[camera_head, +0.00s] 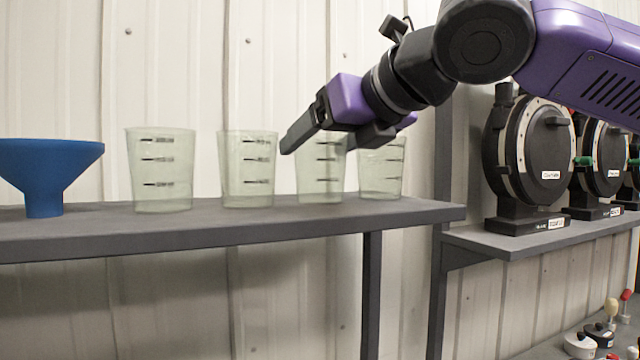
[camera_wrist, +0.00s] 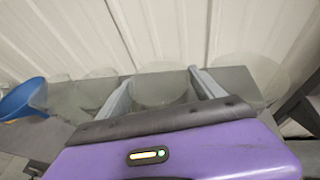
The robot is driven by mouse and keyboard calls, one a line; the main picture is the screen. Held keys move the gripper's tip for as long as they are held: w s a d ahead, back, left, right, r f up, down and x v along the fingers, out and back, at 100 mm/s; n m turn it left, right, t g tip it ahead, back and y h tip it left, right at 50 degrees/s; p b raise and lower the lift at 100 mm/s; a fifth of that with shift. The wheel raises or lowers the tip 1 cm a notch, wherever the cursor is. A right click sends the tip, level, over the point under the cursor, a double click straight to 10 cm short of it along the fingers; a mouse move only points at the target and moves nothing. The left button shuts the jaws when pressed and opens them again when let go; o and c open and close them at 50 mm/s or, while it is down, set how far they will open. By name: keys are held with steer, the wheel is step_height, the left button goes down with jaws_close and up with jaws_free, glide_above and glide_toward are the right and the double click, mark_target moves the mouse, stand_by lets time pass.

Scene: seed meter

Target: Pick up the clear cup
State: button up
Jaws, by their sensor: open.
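Several clear, pale-green-tinted cups with black measuring marks stand upright in a row on a grey shelf (camera_head: 230,226). From the left in the head view they are a first cup (camera_head: 162,172), a second (camera_head: 248,172), a third (camera_head: 320,178) and a rightmost one (camera_head: 381,172). My gripper (camera_head: 325,142) is open and overlaps the upper part of the third cup in this view. In the wrist view, one cup (camera_wrist: 160,90) appears between my open fingers (camera_wrist: 161,76), with another cup (camera_wrist: 250,76) to the right. I cannot tell whether the fingers touch any cup.
A blue funnel (camera_head: 46,172) stands left of the cups; it also shows in the wrist view (camera_wrist: 22,99). A white ribbed wall (camera_head: 260,60) is close behind the shelf. Black round seed meters (camera_head: 522,160) stand on a lower shelf at right.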

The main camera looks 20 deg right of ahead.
steer(key=b+x, duration=0.1)
steer(key=x, duration=0.2)
steer(key=shift+w+f, duration=0.15)
steer(key=shift+w, duration=0.05)
steer(key=c, duration=1)
